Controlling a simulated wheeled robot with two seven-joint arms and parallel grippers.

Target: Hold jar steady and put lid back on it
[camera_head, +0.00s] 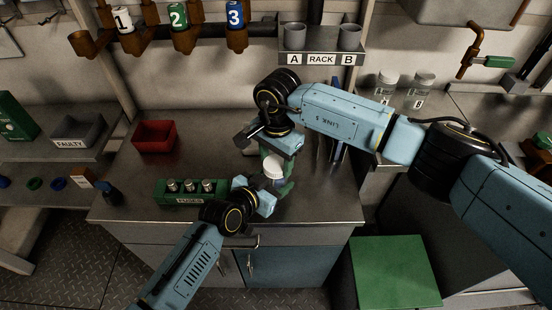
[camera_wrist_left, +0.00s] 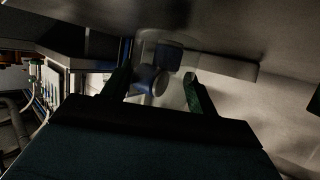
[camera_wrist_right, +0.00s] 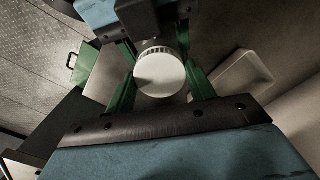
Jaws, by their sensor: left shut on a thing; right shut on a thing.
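A round white lid (camera_wrist_right: 160,74) with a ridged rim sits between the green fingers of my right gripper (camera_wrist_right: 160,85) in the right wrist view. In the head view the lid (camera_head: 273,166) shows just below my right gripper (camera_head: 275,156), which comes down from above. My left gripper (camera_head: 276,186) reaches in from the lower left, just under the lid, and is shut on the jar. The jar is mostly hidden by the lid and fingers, and I cannot tell whether the lid is seated on it. In the left wrist view, my left fingers (camera_wrist_left: 157,90) stand around a dim rounded shape.
A green fuse block (camera_head: 190,198) stands left of my left gripper. A red bin (camera_head: 154,136) sits at the back left. A rack (camera_head: 322,57) with two cups hangs behind. Two lidded jars (camera_head: 420,88) stand on the right counter. The counter's middle left is clear.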

